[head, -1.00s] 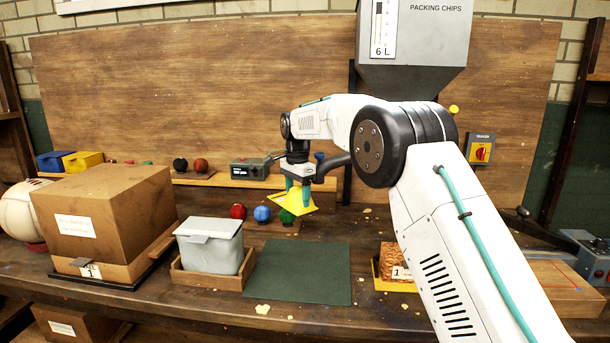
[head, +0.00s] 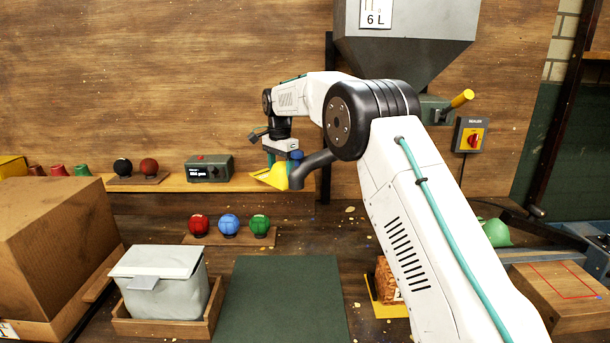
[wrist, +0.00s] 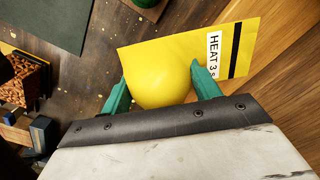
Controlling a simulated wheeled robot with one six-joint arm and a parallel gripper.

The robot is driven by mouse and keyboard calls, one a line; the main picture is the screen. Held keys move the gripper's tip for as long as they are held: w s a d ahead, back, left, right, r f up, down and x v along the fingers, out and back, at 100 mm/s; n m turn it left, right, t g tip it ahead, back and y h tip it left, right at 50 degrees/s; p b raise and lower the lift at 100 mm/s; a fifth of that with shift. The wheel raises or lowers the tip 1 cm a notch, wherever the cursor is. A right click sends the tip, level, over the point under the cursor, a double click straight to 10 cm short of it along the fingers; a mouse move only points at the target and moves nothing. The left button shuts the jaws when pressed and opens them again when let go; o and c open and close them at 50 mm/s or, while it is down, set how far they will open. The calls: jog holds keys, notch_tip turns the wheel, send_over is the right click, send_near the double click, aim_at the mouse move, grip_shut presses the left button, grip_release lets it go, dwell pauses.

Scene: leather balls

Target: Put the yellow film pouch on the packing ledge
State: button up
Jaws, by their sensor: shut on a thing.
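The yellow film pouch (head: 270,177) hangs from my gripper (head: 284,160) in the head view, at the right part of the long wooden ledge (head: 232,184) along the back wall. The wrist view shows the pouch (wrist: 225,55) between the two teal fingers of my gripper (wrist: 160,90). My gripper is shut on its rounded, bulging part. A flat flap with a black stripe and a "HEAT 3 s" label extends right, above bare wood. I cannot tell whether the pouch touches the ledge.
Red, blue and green balls (head: 229,226) sit below. The green mat (head: 280,300) is clear.

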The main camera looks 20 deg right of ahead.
jog(key=d, duration=0.3)
jog(key=w+d, duration=0.1)
jog(key=d, duration=0.2)
jog(key=w+d, duration=0.1)
jog(key=d, duration=0.3)
jog(key=shift+d, duration=0.1)
jog(key=shift+f, duration=1.7)
jog(key=shift+f, duration=0.1)
jog(key=o, duration=1.2)
jog(key=shift+c, duration=0.2)
notch_tip(320, 180, up, 12)
